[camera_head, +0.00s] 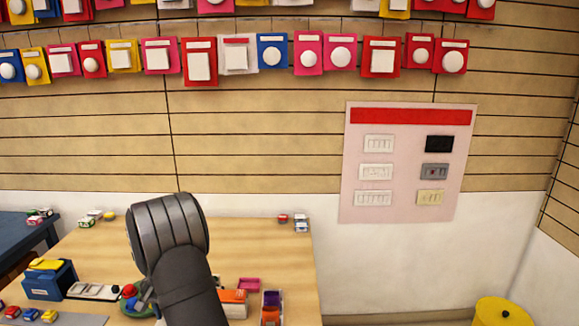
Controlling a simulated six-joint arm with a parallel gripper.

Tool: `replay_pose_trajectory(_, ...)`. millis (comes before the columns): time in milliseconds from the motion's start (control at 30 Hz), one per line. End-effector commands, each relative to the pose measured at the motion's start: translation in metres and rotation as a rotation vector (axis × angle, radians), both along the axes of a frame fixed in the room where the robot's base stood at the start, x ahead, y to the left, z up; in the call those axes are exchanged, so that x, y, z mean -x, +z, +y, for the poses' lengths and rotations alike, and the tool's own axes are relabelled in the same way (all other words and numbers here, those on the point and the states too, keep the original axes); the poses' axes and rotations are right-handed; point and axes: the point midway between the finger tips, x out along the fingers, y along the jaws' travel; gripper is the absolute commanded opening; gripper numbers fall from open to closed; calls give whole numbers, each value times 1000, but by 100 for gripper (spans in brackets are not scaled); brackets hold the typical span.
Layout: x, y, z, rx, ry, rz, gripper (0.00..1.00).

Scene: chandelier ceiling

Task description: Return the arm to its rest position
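My dark grey arm (172,240) rises from the bottom edge in the head view, left of centre. Its rounded, ribbed joint is at the top, in front of the wooden table (262,250). I see no gripper fingers in this view, so whether my gripper is open or holds anything does not show. The arm hides the middle of the table and part of what lies there.
A blue box (48,282), a pink block (249,284), an orange block (233,298) and several toy cars lie on the table. A switch board (408,162) hangs on the wall. A yellow bin (501,312) stands at bottom right. The table's back middle looks clear.

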Motion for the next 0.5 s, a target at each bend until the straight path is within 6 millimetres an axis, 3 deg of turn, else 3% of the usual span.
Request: replay_pose_trajectory(500, 0, 0, 0, 0, -342, 0, 49)
